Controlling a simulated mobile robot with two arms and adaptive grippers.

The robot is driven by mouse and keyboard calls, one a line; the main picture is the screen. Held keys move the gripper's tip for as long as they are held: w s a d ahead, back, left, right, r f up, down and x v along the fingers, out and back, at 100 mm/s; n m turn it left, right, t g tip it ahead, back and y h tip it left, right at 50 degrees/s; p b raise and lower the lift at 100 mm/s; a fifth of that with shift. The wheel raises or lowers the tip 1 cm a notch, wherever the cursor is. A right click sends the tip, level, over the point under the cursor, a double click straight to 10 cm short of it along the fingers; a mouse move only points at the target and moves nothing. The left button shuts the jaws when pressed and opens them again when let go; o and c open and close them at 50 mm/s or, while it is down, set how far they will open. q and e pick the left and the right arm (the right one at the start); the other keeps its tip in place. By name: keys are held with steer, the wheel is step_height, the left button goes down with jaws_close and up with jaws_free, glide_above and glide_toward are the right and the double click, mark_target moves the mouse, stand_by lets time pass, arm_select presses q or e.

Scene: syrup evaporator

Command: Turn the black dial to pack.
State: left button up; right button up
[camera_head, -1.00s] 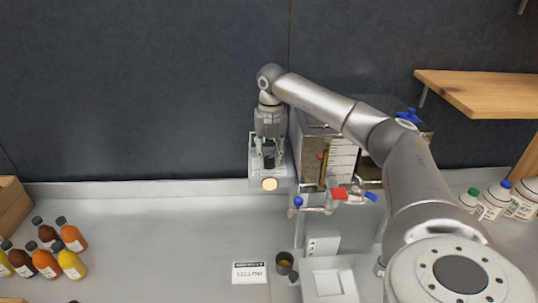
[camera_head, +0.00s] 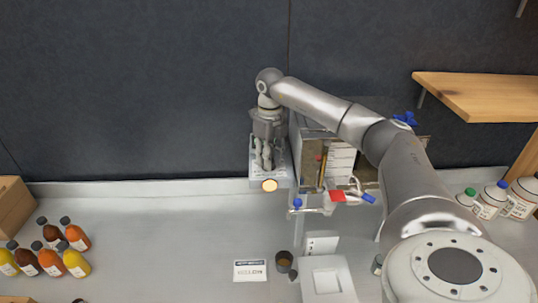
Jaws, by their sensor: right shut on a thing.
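My right gripper (camera_head: 264,163) points down onto the top of a small grey control box (camera_head: 283,179) beside the evaporator. Its fingers are close together, shut on the black dial, which the fingers and the gripper body hide almost wholly. The box has a round, lit, cream-coloured button or lamp (camera_head: 270,185) on its front. I cannot read the dial's markings or tell which way it points. My left gripper is not in view.
The metal evaporator (camera_head: 311,170) with a red-handled valve (camera_head: 338,196) and blue-handled taps stands right of the box. Syrup bottles (camera_head: 76,263) stand at left. The counter between is clear.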

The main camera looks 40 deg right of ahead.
steer(key=shift+r+n, duration=0.1)
steer(key=shift+n, duration=1.4)
steer(key=shift+w, duration=0.1)
steer(key=o, duration=1.1)
steer(key=shift+c, duration=0.2)
step_height(320, 180, up, 12)
steer(key=shift+d, duration=0.2)
